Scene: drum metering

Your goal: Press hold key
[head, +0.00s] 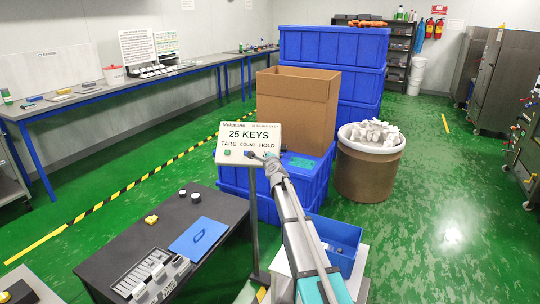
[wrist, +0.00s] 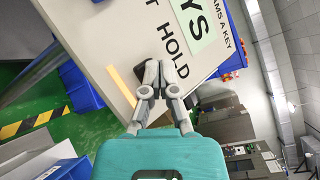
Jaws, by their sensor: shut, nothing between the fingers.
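The white display panel (head: 249,143) stands on a post and reads "25 KEYS", with TARE, COUNT and HOLD labels below. A green key (head: 227,152) sits under TARE and a dark key (head: 248,154) under COUNT. My gripper (head: 270,160) is shut and empty, at the panel's lower right under the HOLD label. In the wrist view the fingertips (wrist: 166,68) are together just below the word HOLD on the panel (wrist: 125,50).
A cardboard box (head: 296,97) and blue crates (head: 333,48) stand behind the panel. A brown drum (head: 367,172) of white pieces stands to the right. A dark table (head: 150,245) with a blue clipboard (head: 199,237) is at the front left. Green floor is open at right.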

